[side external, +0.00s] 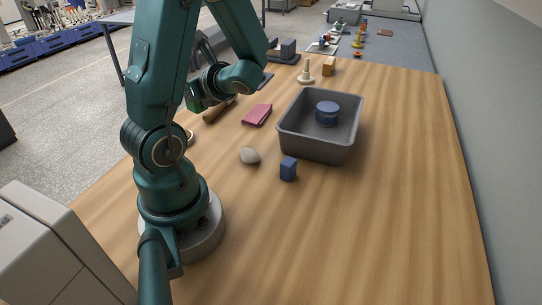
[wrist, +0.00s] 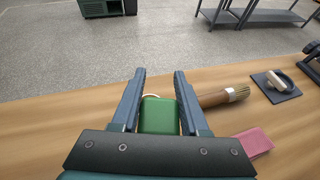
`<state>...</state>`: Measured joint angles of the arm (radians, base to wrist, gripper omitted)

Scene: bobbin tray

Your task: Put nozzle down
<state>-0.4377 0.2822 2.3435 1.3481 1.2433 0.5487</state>
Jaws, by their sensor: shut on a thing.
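My gripper (wrist: 159,73) is shut on a green block-like thing (wrist: 159,115), which sits between its two blue-grey fingers. In the side external view the green thing (side external: 194,103) shows partly behind my arm, over the left part of the table. I cannot tell its full shape or its height above the wood, nor whether it is the nozzle. A cream, pawn-shaped piece with a round base (side external: 307,74) stands upright on the table behind the grey bin.
The grey bin (side external: 316,147) holds a blue round tin (side external: 327,114). Around it are a blue block (side external: 288,169), a pale stone-like lump (side external: 250,156), a pink cloth (side external: 257,115), a brush (wrist: 225,97) and a wooden block (side external: 328,66). The table's right and front are clear.

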